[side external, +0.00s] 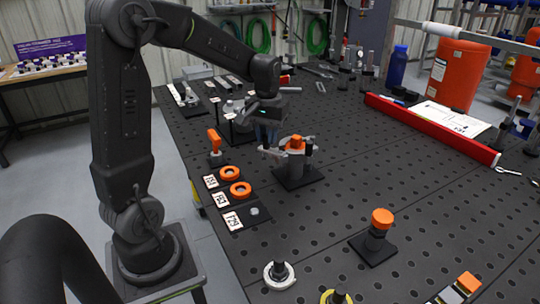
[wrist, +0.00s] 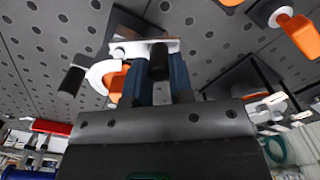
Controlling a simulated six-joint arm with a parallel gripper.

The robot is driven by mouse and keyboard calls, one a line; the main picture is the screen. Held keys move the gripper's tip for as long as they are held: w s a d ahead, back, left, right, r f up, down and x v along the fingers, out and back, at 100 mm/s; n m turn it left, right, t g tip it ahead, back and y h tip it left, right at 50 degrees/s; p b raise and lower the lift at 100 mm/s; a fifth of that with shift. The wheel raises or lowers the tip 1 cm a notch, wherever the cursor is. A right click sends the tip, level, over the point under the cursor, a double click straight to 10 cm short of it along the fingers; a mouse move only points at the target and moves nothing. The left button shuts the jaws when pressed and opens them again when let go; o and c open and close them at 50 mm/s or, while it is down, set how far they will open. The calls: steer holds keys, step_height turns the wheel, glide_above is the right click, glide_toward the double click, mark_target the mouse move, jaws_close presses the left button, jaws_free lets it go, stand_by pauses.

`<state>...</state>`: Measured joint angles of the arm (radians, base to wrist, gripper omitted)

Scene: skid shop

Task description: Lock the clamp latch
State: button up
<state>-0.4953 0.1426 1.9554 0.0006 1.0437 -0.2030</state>
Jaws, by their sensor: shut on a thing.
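The clamp latch (side external: 292,160) stands on a black square base plate on the perforated table, with grey metal arms and an orange part on top. In the wrist view the clamp (wrist: 105,72) shows a pale curved arm, an orange part and a black-ended bar at the left. My gripper (side external: 267,137) is at the clamp's left side in the side view. In the wrist view my blue fingers stand on either side of a black handle (wrist: 159,62) of the clamp, shut on it. Whether the latch is locked cannot be told.
Orange rings (side external: 229,173) and numbered cards lie left of the clamp. An orange-handled part (side external: 215,143) stands behind them. An orange-capped post (side external: 378,228) stands in front to the right. The table between clamp and tray is clear.

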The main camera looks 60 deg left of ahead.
steer(key=shift+w+a, duration=0.15)
steer(key=shift+w, duration=0.4)
steer(key=shift+w+a, duration=0.1)
steer(key=shift+w, duration=0.55)
steer(key=o, duration=1)
steer(key=shift+r, duration=0.1)
step_height(320, 180, up, 7)
steer(key=shift+f, duration=0.1)
stand_by(0.8)
